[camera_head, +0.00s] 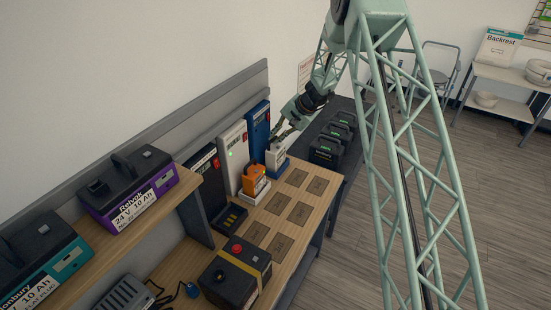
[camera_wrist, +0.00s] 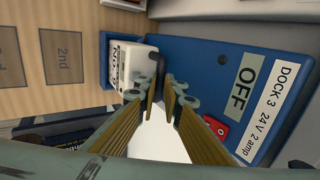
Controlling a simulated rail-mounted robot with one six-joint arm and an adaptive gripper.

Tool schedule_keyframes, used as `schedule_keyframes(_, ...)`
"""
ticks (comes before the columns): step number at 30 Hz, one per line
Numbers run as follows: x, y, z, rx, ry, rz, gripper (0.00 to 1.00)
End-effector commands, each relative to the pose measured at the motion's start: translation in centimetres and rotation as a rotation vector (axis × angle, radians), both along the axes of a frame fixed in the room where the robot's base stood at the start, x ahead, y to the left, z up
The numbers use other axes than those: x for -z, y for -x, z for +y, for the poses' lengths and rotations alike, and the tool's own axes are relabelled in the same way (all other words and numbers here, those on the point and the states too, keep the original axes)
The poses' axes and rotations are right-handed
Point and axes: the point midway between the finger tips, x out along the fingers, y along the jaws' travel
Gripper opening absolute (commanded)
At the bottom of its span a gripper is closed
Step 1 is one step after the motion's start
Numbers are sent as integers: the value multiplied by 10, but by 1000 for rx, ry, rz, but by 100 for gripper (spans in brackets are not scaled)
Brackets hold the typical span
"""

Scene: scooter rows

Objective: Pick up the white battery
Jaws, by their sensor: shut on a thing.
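The white battery (camera_head: 276,159) stands upright on the blue base in front of the blue dock (camera_head: 258,128) at the far end of the wooden bench. In the wrist view the battery (camera_wrist: 127,62) is a white block with dark print, and a dark handle part reaches to my fingertips. My gripper (camera_wrist: 160,88) is shut on this handle; in the head view my gripper (camera_head: 275,142) is just above the battery. The blue dock also shows in the wrist view (camera_wrist: 215,65), labelled "DOCK 3 24 V 2 amp" and "OFF". Part of the battery is hidden by my fingers.
An orange battery (camera_head: 256,180) stands at the white dock (camera_head: 233,158) beside it. Marked squares (camera_head: 299,213) on the bench are empty. Several black batteries (camera_head: 328,145) stand to the right. A black box with a red button (camera_head: 236,275) stands at the bench's near end.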

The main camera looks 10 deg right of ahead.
Motion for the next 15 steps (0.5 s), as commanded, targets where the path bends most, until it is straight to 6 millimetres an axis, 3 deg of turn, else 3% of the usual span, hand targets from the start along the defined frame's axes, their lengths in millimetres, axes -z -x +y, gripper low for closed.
schedule_keyframes(15,-6,-1,0,-1,0,-3,0)
